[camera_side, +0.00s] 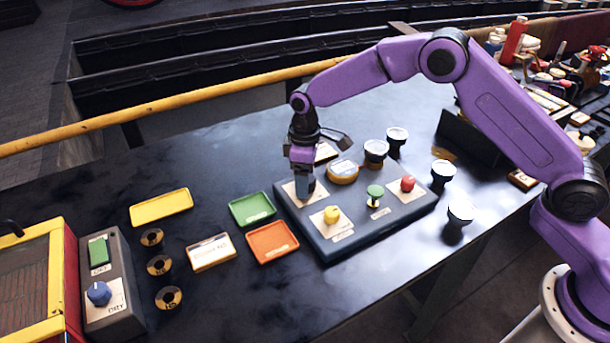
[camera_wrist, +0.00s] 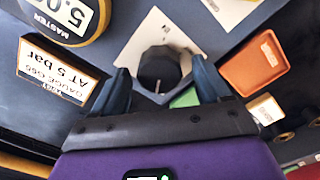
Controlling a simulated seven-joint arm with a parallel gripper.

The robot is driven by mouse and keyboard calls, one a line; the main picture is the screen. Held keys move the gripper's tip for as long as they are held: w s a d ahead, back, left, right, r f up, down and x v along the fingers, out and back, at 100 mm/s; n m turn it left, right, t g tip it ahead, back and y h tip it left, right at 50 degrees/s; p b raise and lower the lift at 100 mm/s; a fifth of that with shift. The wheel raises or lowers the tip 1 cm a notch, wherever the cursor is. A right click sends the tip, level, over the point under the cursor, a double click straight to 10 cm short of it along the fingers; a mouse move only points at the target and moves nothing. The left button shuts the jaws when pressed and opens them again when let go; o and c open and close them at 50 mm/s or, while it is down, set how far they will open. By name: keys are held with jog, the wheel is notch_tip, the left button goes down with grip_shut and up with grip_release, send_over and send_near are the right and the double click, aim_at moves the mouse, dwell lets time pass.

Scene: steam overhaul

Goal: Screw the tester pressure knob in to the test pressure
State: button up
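The tester is a grey box (camera_side: 345,240) on the dark table, with yellow (camera_side: 332,214), green (camera_side: 375,192) and red (camera_side: 408,184) controls on top. A black knob (camera_wrist: 160,70) with a pale pointer line sits on a white plate (camera_wrist: 180,38) in the wrist view. My gripper (camera_side: 303,192) is over the box's back left corner and hides this knob in the side view. In the wrist view my gripper (camera_wrist: 162,88) is open, its fingers spread to either side of the knob, with gaps visible. A yellow-rimmed master gauge (camera_wrist: 70,20) shows digits starting "5.0"; the rest is cut off.
Several gauges (camera_side: 375,152) stand behind and right of the box. Green (camera_side: 252,208), orange (camera_side: 272,242) and yellow (camera_side: 160,206) trays lie to the left. Bare table lies in front.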

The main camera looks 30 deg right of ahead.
notch_tip(320, 180, up, 17)
jog(key=shift+r, duration=0.2)
dwell(0.6)
dwell(0.3)
jog(key=s+d+f, duration=0.1)
jog(key=s+d, duration=0.4)
jog(key=s, duration=0.7)
jog(key=s+d+f+n, duration=0.1)
jog(key=s+d, duration=0.5)
jog(key=s, duration=0.7)
jog(key=s+d+f+n, duration=0.1)
jog(key=s+d, duration=0.4)
jog(key=s, duration=0.8)
jog(key=shift+s+d+f, duration=0.15)
jog(key=shift+f, duration=0.4)
dwell(1.4)
